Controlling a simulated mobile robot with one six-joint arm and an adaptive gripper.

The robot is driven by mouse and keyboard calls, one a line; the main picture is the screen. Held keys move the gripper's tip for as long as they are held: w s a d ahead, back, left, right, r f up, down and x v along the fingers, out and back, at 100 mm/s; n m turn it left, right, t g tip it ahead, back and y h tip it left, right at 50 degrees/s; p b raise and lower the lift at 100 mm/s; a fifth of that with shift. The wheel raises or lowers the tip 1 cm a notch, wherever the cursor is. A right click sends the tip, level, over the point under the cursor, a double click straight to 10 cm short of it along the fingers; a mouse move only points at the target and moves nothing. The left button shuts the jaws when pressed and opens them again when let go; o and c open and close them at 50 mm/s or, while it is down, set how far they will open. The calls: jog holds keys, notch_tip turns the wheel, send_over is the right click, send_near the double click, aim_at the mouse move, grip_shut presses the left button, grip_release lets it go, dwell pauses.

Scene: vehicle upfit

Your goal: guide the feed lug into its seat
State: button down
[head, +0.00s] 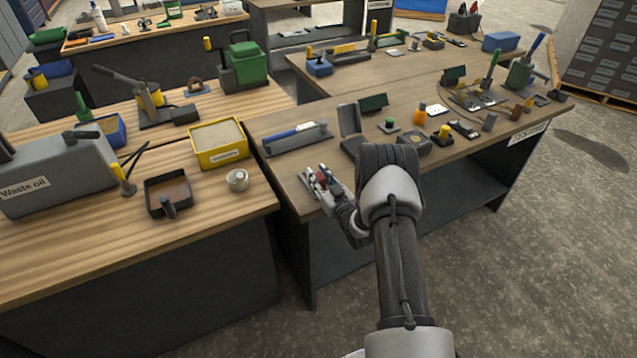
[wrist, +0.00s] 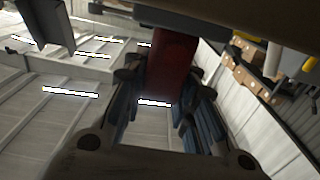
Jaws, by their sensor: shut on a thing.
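My gripper (head: 322,184) is over the front left edge of the middle workbench, low and near its top. Its fingers are closed around a red piece, which I take to be the feed lug (head: 322,176). In the wrist view the red lug (wrist: 172,65) stands between the two blue-padded fingers. Its far end meets or passes behind a dark grey bar (wrist: 200,22); I cannot tell whether they touch. The seat cannot be made out in either view, and the fingers hide part of the lug.
A grey tray (head: 285,146) with a blue-handled tool lies just behind my gripper. An open dark case (head: 352,125) stands to its right. The left bench holds a yellow bin (head: 219,158), a white roll (head: 237,181) and a black tray (head: 168,180). Bare wood shows around the gripper.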

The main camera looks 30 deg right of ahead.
jog(key=shift+r, duration=0.1)
notch_tip(320, 180, up, 20)
jog(key=p, duration=0.3)
dwell(0.5)
jog(key=s+d+b, duration=0.3)
jog(key=d+b, duration=0.1)
jog(key=d, duration=1.9)
notch_tip(320, 180, down, 13)
jog(key=b, duration=0.8)
jog(key=shift+w, duration=0.15)
jog(key=shift+f, duration=0.25)
jog(key=shift+f, duration=0.25)
